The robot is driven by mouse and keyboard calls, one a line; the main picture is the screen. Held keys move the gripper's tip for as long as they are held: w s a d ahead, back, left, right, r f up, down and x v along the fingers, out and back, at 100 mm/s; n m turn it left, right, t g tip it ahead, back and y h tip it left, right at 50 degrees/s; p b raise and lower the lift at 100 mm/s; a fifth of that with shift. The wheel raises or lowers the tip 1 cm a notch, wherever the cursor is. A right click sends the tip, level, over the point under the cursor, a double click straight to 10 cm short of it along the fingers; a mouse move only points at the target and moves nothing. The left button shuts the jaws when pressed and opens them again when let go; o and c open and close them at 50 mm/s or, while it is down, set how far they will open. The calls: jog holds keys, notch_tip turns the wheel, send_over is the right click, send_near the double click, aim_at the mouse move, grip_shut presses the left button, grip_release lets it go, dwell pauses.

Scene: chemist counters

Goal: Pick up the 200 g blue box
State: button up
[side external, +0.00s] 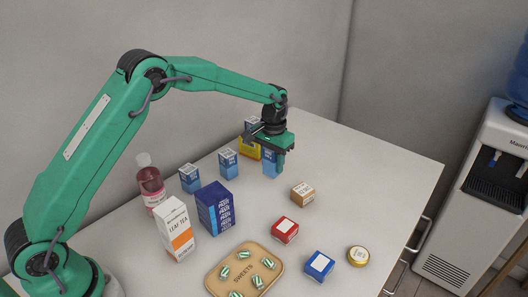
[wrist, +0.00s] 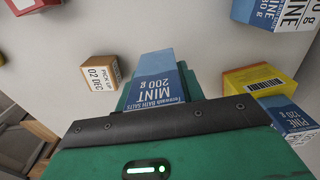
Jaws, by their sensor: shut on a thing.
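My gripper (side external: 277,150) is at the far part of the counter, pointing down and shut on a blue box. The held blue box (side external: 270,166) shows partly below the jaws in the side view. In the wrist view the same box (wrist: 156,92) has a light blue end and a darker label reading MINT 200 g, bath salts. Its lower part there is hidden by my gripper. I cannot tell whether the box still touches the counter.
Close by are a yellow-and-red box (wrist: 262,80), a blue PINE 120 g box (wrist: 288,113) and a cardboard pick-up box (wrist: 100,74). Similar blue boxes (side external: 228,163) (side external: 189,178) stand to the left. A sweets tray (side external: 219,286) lies in front.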

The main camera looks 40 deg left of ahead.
jog(key=s+d+r, duration=0.5)
jog(key=d+r, duration=0.1)
jog(key=d, duration=0.2)
jog(key=shift+s, duration=0.25)
jog(key=shift+d, duration=0.1)
